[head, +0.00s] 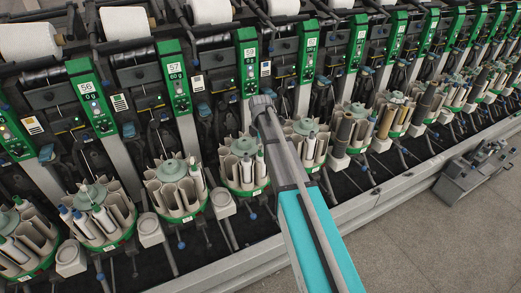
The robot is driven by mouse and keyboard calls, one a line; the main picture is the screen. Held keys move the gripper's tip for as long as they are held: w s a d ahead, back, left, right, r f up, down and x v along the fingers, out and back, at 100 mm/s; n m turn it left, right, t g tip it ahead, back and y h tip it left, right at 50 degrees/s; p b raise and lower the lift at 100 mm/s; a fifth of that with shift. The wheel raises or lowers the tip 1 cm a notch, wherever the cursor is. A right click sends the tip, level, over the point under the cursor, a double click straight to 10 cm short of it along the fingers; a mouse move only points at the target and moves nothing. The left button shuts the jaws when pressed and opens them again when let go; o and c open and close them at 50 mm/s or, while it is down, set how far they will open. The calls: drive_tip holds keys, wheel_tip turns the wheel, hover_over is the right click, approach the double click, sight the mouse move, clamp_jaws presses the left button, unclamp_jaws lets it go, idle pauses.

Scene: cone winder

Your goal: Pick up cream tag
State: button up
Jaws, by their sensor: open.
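Several small cream tags with dark print sit on the dark machine fronts between the green panels. One cream tag (265,69) is just above the dark grey end of my arm. Others are farther left, such as the tag (197,83) near panel 57, the tag (119,102) near panel 56 and the tag (33,125) at the far left. I cannot tell which one the task means. My arm reaches up from the bottom centre to the machine. I cannot make out my gripper's fingers; they seem hidden beyond the arm's end.
A long row of winding units with green numbered panels (172,73) crosses the view. Round bobbin magazines (176,217) with green rims stand in front, and my arm passes over them. White yarn cones (124,22) are on top. Grey floor (440,240) is clear at the lower right, beside a grey metal box (462,188).

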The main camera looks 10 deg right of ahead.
idle(0.5)
drive_tip(key=c, duration=0.8)
